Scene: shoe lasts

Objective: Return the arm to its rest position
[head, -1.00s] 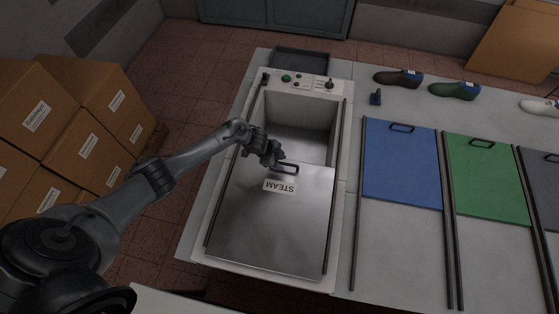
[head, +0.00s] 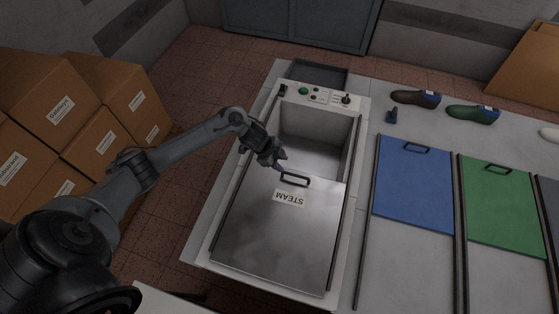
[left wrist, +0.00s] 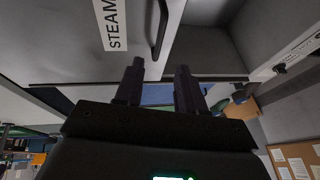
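My left gripper (head: 281,157) is over the partly open steam box (head: 312,138), just up and left of the black handle (head: 295,179) on its metal lid (head: 275,235). In the left wrist view the two fingers (left wrist: 160,82) stand apart with nothing between them. The handle (left wrist: 160,30) and the STEAM label (left wrist: 112,22) show beyond them, and the handle is clear of the fingers. My left arm reaches in from the left, bent at the elbow. My right gripper is in neither view.
A control panel (head: 322,96) with buttons and a knob lies at the box's far end. A blue panel (head: 412,185) and a green panel (head: 500,205) lie to the right. Brown (head: 415,98) and green (head: 472,114) shoe lasts stand behind them. Cardboard boxes (head: 70,120) are stacked at left.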

